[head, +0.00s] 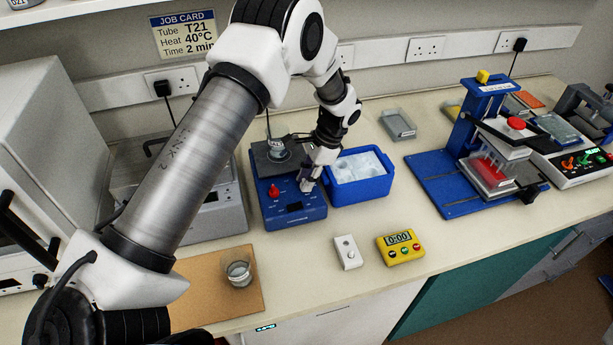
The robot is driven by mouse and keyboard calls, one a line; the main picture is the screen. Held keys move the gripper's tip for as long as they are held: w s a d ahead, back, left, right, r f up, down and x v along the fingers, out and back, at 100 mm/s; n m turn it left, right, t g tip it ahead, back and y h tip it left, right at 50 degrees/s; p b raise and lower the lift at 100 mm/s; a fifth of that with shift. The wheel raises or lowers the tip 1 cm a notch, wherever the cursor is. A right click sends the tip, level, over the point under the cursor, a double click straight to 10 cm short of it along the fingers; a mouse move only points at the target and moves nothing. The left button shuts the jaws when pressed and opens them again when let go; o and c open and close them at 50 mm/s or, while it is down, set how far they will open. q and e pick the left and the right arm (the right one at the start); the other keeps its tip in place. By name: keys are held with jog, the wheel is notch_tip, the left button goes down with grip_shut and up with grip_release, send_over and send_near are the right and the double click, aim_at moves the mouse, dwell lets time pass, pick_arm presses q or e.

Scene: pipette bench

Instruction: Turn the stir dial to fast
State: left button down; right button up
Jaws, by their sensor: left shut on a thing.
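A blue stirrer hotplate (285,217) stands in the middle of the bench, with a dark top plate and a small dark display on its front. A glass beaker (277,149) stands on the top plate. A red dial (273,191) shows at the left of its sloping front panel. My left gripper (308,180) reaches down from above onto the right side of that panel. It is shut on the stir dial, which the fingers mostly hide, so I cannot read its setting. My right gripper is not in view.
A blue tub of ice (357,196) stands close to the gripper's right. A white switch box (347,252) and a yellow timer (401,247) reading 0:00 lie in front. A glass (239,274) stands on a brown board (212,300). A blue press stand (440,197) is at the right.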

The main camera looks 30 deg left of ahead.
pick_arm(q)
jog(key=shift+s+f+m, duration=0.1)
jog(key=shift+m, duration=0.3)
jog(key=c, duration=0.9)
grip_release()
jog(key=shift+c, duration=0.2)
jog(key=v, duration=1.2)
jog(key=shift+d, duration=0.2)
